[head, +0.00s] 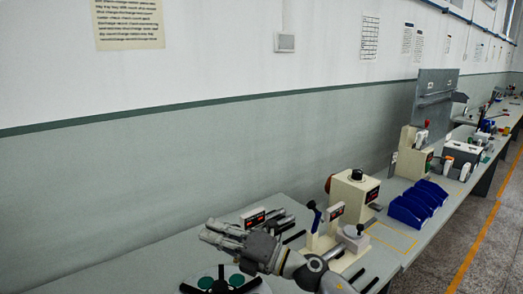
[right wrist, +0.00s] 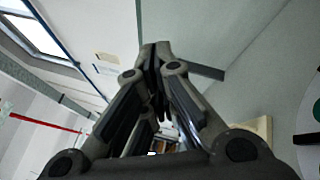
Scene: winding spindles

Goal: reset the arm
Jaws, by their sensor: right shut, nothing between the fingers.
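My right gripper (head: 208,232) is over the workbench in the head view, and its arm comes in from the bottom right. Its fingers point to the left. In the right wrist view the fingers of the right gripper (right wrist: 156,55) meet at their tips, shut with nothing held. My left gripper is not in view.
A white disc with green spots (head: 206,282) and black bars lies in front of my right arm. A cream winding machine (head: 352,193), a blue-handled lever (head: 313,213) and blue bins (head: 408,210) stand to the right. The grey-green wall (head: 150,165) runs behind the bench.

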